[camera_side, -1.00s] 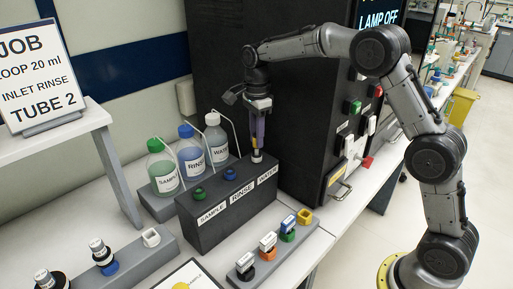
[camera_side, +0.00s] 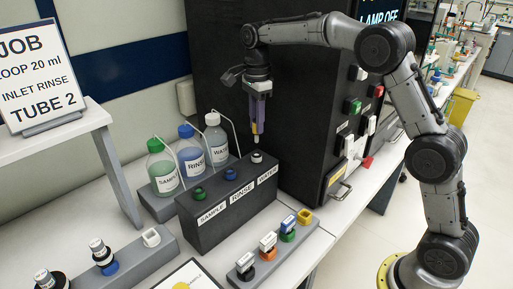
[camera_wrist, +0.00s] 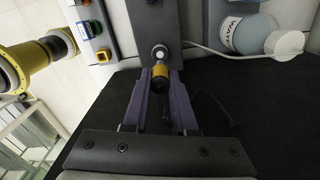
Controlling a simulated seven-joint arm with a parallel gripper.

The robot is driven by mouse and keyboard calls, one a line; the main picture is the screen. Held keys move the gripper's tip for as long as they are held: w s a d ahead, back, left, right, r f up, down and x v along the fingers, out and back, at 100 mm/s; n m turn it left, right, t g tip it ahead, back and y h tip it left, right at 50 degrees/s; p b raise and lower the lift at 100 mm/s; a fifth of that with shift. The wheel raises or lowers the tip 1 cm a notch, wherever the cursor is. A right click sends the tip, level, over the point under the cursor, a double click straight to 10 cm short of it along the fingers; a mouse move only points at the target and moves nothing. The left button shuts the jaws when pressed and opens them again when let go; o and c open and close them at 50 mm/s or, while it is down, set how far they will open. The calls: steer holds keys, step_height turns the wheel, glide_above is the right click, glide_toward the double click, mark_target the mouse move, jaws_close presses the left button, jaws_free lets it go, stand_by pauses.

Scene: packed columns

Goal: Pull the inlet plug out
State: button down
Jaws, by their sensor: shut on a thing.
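My gripper (camera_side: 257,128), with purple fingers, is above the WATER port of the dark block. It is shut on the inlet plug, a dark plug with a yellow band (camera_side: 254,127). In the wrist view the plug (camera_wrist: 160,72) sits between the two fingertips (camera_wrist: 160,84). The white-and-black WATER port (camera_side: 257,157) is below the plug, with a small gap visible between them in the side view. The green SAMPLE port (camera_side: 199,194) and the blue RINSE port (camera_side: 230,174) stand on the same block (camera_side: 235,208). The fingers partly hide the plug.
The SAMPLE, RINSE and WATER bottles (camera_side: 191,152), with tubes, stand behind the block. A dark cabinet (camera_side: 300,130) with switches is close on the right. A rack of coloured connectors (camera_side: 280,243) is in front. A job sign (camera_side: 38,75) stands at left.

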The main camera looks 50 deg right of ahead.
steer(key=shift+r, duration=1.25)
